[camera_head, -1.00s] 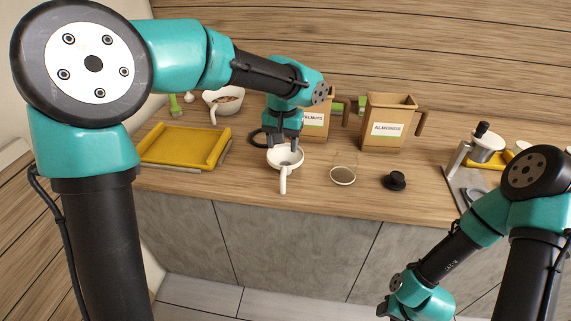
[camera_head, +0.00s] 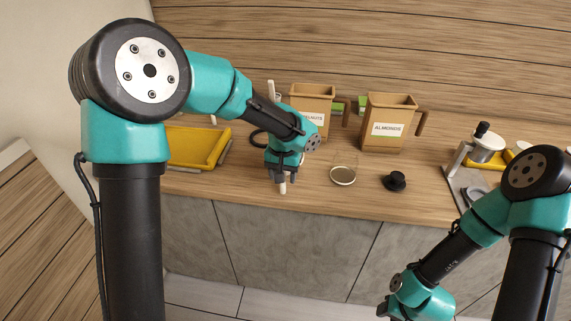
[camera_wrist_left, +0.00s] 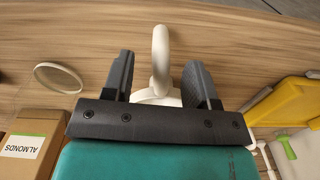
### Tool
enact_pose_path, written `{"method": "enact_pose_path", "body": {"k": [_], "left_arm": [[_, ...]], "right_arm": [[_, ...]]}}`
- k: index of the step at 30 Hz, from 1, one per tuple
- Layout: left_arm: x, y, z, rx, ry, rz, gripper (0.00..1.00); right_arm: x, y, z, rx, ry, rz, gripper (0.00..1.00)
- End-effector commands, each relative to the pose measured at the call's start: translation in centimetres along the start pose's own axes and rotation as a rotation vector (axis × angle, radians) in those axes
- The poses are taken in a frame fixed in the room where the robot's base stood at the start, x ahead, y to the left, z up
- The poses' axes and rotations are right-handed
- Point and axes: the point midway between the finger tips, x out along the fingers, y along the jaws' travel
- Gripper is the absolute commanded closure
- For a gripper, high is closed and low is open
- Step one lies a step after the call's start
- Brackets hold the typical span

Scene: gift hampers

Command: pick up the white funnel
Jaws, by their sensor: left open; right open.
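The white funnel lies near the counter's front edge. In the head view mostly its handle (camera_head: 282,187) shows; the rest is hidden by my left gripper (camera_head: 283,177). The fingers stand on either side of the handle, with gaps visible. My right gripper (camera_head: 384,311) is open, low in front of the counter, far from the funnel.
A yellow tray (camera_head: 195,147) is left of the funnel. Brown bins, one labelled almonds (camera_head: 388,128), stand behind. A metal device (camera_head: 487,143) is at right.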

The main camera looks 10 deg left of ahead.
Motion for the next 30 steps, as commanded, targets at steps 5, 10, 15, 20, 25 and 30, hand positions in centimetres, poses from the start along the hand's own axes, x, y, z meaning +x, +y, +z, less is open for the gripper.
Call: {"method": "enact_pose_path", "body": {"k": [5,10,15,20,25,30], "left_arm": [[0.2,0.0,0.1,0.0,-0.001,0.0,0.47],[1.8,-0.1,0.4,0.001,-0.004,0.0,0.47],[4.2,-0.2,0.6,0.001,-0.003,-0.001,0.47],[5.2,-0.2,0.6,0.0,-0.001,0.0,0.47],[5.2,-0.1,0.6,0.0,0.0,0.0,0.47],[5.2,-0.1,0.6,0.0,0.0,0.0,0.47]], "right_arm": [[0.0,0.0,0.0,0.0,0.0,0.0,0.57],[0.0,0.0,0.0,0.0,0.0,0.0,0.57],[0.0,0.0,0.0,0.0,0.0,0.0,0.57],[0.0,0.0,0.0,0.0,0.0,0.0,0.57],[0.0,0.0,0.0,0.0,0.0,0.0,0.57],[0.0,0.0,0.0,0.0,0.0,0.0,0.57]]}}
